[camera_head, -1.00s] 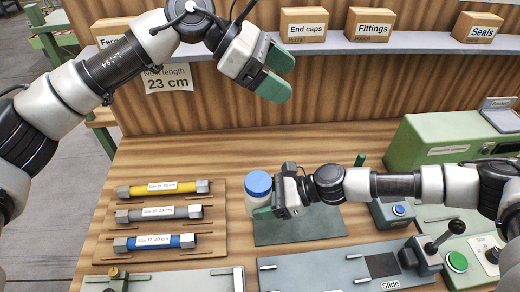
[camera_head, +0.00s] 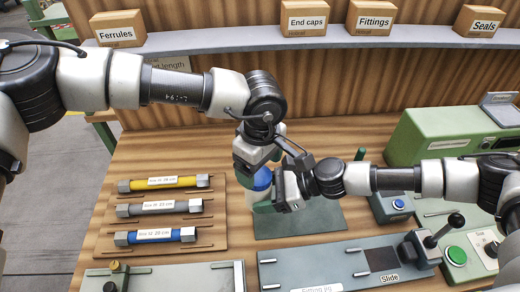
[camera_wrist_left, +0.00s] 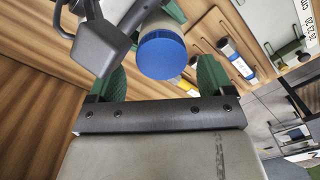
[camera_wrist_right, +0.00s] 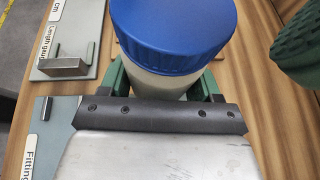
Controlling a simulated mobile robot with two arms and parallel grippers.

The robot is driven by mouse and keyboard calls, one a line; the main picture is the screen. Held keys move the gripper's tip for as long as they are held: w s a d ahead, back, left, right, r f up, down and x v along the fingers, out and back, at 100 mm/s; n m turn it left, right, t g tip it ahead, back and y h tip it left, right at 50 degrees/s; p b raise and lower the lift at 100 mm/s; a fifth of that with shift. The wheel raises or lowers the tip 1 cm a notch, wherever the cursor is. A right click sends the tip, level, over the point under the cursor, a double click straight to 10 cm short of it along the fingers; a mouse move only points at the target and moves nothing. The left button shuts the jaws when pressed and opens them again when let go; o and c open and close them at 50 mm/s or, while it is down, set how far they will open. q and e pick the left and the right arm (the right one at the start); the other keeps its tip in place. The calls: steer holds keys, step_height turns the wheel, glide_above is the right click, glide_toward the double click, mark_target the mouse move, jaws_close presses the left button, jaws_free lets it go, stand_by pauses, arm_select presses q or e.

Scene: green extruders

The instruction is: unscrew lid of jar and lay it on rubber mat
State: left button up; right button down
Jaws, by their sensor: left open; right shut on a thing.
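The jar has a white body (camera_head: 249,199) and a blue ribbed lid (camera_head: 262,179). It is upright at the left edge of the dark green rubber mat (camera_head: 312,222); I cannot tell if its base is raised. My right gripper (camera_wrist_right: 160,86) is shut on the jar body, below the lid (camera_wrist_right: 173,32). My left gripper (camera_wrist_left: 160,80) is open, just above the jar. In the left wrist view the lid (camera_wrist_left: 162,54) lies between and beyond its green fingers, with gaps on both sides. The left gripper partly hides the lid in the head view.
A wooden rack (camera_head: 215,230) with yellow, grey and blue tubes lies left of the jar. A grey slide fixture (camera_head: 330,262) lies in front of the mat. A green machine (camera_head: 440,140) stands at right. The visible mat is bare.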

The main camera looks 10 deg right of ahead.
arm_select(q)
steer(key=shift+f, duration=1.15)
steer(key=c, duration=0.9)
steer(key=n, duration=0.6)
steer(key=shift+d, duration=0.1)
steer(key=shift+c, duration=0.2)
steer(key=n, duration=0.7)
steer(key=shift+w+r, duration=0.1)
steer(key=shift+w, duration=0.1)
steer(key=o, duration=1)
